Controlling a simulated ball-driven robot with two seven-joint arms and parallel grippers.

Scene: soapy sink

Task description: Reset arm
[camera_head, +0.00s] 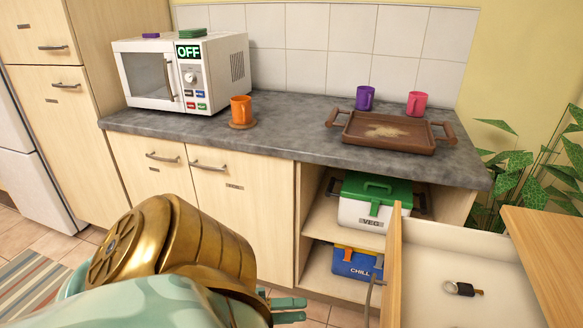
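My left arm, gold and pale teal, comes in at the lower left and covers part of the cabinet front and floor. Its gripper (289,310) shows at the bottom centre, in front of the lower cabinets and left of the open drawer. Its two teal fingers are a little apart, and I see nothing between them. My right gripper is not in view.
An open drawer (425,252) at the lower right holds a dark key fob (463,289). The open shelves hold a green-lidded box (362,213) and a blue box (352,266). The counter (290,128) carries a microwave (215,75), an orange mug (241,109) and a brown tray (380,145).

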